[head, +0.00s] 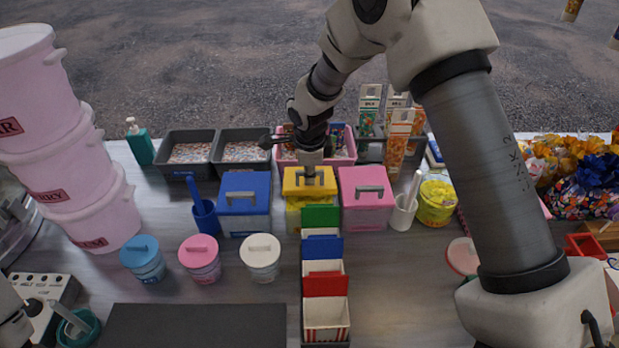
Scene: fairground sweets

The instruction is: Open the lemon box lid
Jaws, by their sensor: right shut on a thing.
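The lemon box (294,216) is yellow and stands in the middle of the row, between a blue box (257,221) and a pink box (367,219). Its yellow lid (293,188) has a grey bar handle. My right gripper (312,174) points down onto the lid and is shut on the lid's handle, which it partly hides. The lid is over the box; whether a gap lies beneath it is hard to tell. Part of my left arm shows at the lower left edge; its gripper (35,306) is too unclear to read.
A green-topped carton (320,217) stands close in front of the lemon box, with blue and red ones nearer. A pink basket (346,156) is behind it. A white cup with a scoop (402,215) is to the right. Lidded tubs (201,264) stand front left. A dark mat (195,325) is bare.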

